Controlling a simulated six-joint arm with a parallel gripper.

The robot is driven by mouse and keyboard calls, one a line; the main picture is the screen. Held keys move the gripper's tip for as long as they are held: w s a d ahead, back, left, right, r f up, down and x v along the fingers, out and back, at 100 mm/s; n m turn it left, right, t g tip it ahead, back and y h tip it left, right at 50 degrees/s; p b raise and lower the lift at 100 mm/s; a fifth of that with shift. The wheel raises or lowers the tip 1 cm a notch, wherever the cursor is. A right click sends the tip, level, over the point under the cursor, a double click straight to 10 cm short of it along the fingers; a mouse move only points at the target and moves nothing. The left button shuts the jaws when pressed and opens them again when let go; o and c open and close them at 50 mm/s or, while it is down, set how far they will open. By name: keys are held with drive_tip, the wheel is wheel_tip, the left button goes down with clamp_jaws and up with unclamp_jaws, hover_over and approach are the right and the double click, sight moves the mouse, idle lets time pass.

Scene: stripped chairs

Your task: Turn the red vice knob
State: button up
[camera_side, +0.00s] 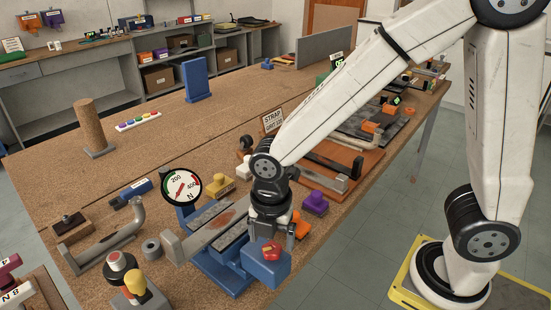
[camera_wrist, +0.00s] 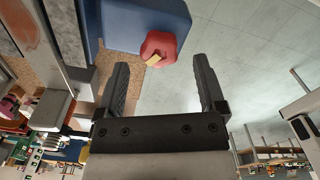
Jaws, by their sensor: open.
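The red vice knob (camera_side: 271,250) sits on the near face of the blue vice (camera_side: 213,272) at the front edge of the bench. In the wrist view the red knob (camera_wrist: 158,47), with a yellow mark on it, shows on the blue vice body (camera_wrist: 140,18). My gripper (camera_wrist: 163,72) is open, and its two dark fingers point toward the knob's side. The knob lies just beyond the fingertips, toward the gap's middle, and nothing is held. In the side view my gripper (camera_side: 270,222) hangs just above and behind the knob; its fingertips are hard to make out there.
A round force dial (camera_side: 183,189) stands behind the vice. A purple block (camera_side: 315,203) and a yellow block (camera_side: 221,186) sit nearby on the bench. The floor in front of the knob (camera_wrist: 220,45) is open.

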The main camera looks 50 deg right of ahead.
sight(272, 252)
drive_tip(key=shift+f, duration=1.15)
clamp_jaws()
drive_tip(key=shift+m, duration=0.5)
